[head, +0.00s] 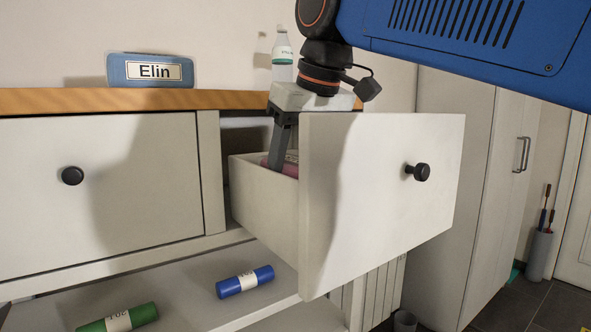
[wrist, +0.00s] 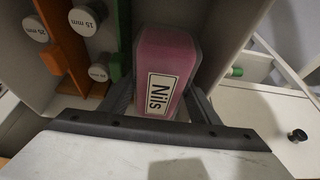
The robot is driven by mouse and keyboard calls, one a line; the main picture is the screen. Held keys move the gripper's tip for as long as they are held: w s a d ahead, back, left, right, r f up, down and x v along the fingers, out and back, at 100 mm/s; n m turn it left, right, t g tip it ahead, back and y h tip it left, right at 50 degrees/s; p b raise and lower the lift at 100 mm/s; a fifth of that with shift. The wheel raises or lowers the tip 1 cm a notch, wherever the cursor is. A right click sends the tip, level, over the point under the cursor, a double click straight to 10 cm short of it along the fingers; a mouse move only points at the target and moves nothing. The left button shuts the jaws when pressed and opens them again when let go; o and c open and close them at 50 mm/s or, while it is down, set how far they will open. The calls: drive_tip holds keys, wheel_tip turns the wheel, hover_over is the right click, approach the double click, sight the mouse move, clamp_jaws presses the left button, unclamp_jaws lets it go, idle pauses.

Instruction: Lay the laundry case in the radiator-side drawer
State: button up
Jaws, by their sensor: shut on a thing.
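The pink case labelled "Nils" (wrist: 165,55) is between the fingers of my gripper (wrist: 163,98) in the wrist view. In the head view only a bit of pink (head: 291,168) shows inside the open right drawer (head: 262,200). My gripper (head: 277,160) reaches down into this drawer from above, shut on the case. The front wall and side hide the drawer's floor, so I cannot tell whether the case touches it. A radiator (head: 385,290) shows below the right drawer.
The left drawer (head: 110,190) is shut. A blue case labelled "Elin" (head: 150,84) and a bottle (head: 282,60) stand on top. Green (head: 118,318) and blue (head: 245,281) tubes lie on the lower shelf. Orange and green pieces with round labelled ends (wrist: 84,20) are beside the pink case.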

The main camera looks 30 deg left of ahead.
drive_tip(key=shift+f, duration=0.55)
drive_tip(key=o, duration=1.1)
drive_tip(key=shift+f, duration=0.1)
drive_tip(key=shift+r, duration=0.25)
drive_tip(key=v, duration=1.2)
drive_tip(key=shift+a, duration=0.15)
drive_tip(key=shift+r, duration=0.4)
drive_tip(key=shift+s, duration=0.15)
